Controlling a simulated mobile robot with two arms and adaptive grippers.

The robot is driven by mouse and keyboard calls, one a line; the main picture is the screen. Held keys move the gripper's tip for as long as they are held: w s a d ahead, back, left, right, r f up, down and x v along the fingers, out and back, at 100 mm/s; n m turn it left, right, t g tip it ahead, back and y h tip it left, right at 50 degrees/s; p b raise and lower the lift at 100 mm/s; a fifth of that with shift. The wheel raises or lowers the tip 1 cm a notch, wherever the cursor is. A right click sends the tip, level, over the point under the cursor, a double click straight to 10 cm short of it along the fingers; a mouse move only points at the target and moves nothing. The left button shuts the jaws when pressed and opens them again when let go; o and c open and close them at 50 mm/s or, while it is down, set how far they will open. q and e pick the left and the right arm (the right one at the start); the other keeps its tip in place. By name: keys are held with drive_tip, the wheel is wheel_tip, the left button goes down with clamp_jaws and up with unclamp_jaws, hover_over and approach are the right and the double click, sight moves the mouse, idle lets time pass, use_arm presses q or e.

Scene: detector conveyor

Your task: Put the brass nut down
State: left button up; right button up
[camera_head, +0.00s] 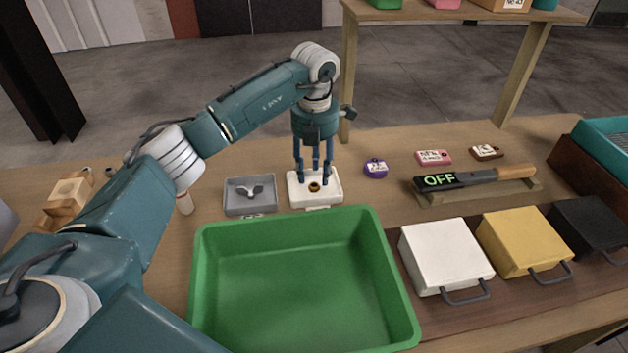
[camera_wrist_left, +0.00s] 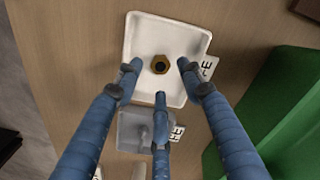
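The brass nut (camera_head: 314,187) lies in the small white tray (camera_head: 299,201) on the table. In the left wrist view the nut (camera_wrist_left: 160,64) shows as a hexagon with a dark hole, on the floor of the white tray (camera_wrist_left: 145,31). My left gripper (camera_head: 314,175) points straight down over this tray. In the left wrist view its three fingertips (camera_wrist_left: 160,76) are spread around the nut with gaps on every side, so it is open and holds nothing. My right gripper is in neither view.
A grey tray (camera_head: 234,208) with a metal wing nut (camera_head: 250,191) stands left of the white tray. A large green bin (camera_head: 290,222) stands close in front. A detector reading OFF (camera_head: 440,180) rests on a stand at right. White (camera_head: 445,252), yellow (camera_head: 522,238) and black (camera_head: 588,222) boxes line the front right.

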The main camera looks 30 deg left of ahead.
sight(314, 186)
use_arm(q)
wheel_tip(314, 186, up, 9)
drive_tip(key=b, duration=0.1)
drive_tip(key=shift+f, duration=0.2)
idle(0.4)
